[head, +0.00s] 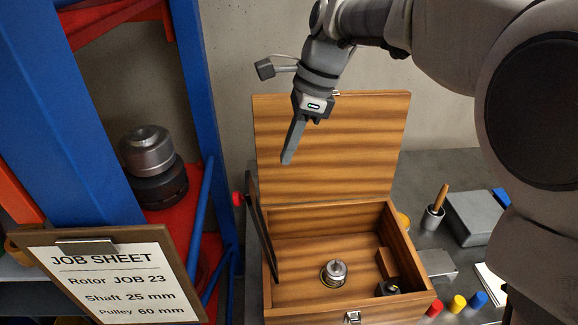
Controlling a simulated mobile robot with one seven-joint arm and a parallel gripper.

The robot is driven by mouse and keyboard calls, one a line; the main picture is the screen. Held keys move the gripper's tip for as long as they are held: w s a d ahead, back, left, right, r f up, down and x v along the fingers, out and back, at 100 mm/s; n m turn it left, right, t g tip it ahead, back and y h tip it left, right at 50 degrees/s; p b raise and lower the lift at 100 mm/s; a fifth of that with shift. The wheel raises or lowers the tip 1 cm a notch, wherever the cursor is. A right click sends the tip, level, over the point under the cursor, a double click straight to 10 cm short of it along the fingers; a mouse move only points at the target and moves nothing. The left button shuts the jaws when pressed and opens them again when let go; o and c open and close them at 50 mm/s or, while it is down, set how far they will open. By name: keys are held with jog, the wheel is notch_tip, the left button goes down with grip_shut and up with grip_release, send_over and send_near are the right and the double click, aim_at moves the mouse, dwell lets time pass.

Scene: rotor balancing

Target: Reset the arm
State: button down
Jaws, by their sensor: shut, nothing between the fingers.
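My gripper (289,155) hangs from the arm at the top middle of the head view, in front of the raised lid of a wooden box. Its fingers are shut together, point down and slightly left, and hold nothing. The gripper is above the box and apart from everything. My arm reaches in from the upper right.
The wooden box (395,247) stands open, its lid (340,150) upright. Inside are a small metal part (336,271) and a dark item (388,287). A blue rack (95,130) and job sheet (105,280) are left.

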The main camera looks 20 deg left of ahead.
jog(key=s+d+r+n+t+b, duration=0.1)
jog(key=d+n+t, duration=0.15)
jog(key=d, duration=0.65)
jog(key=s+d+r+n+t+b, duration=0.1)
jog(key=s+d+r+n, duration=0.15)
jog(key=d, duration=0.75)
jog(key=s+d+f+n+t+h+b, duration=0.1)
jog(key=s+d+f+n+t, duration=0.1)
jog(key=d, duration=0.5)
jog(key=s+d+f+n+t+h+b, duration=0.1)
jog(key=s+d+f+n+h, duration=0.1)
jog(key=s+d+f+n, duration=0.3)
jog(key=s+d+f, duration=0.1)
jog(key=s+d, duration=0.2)
jog(key=shift+f+t, duration=0.3)
jog(key=shift+t, duration=0.05)
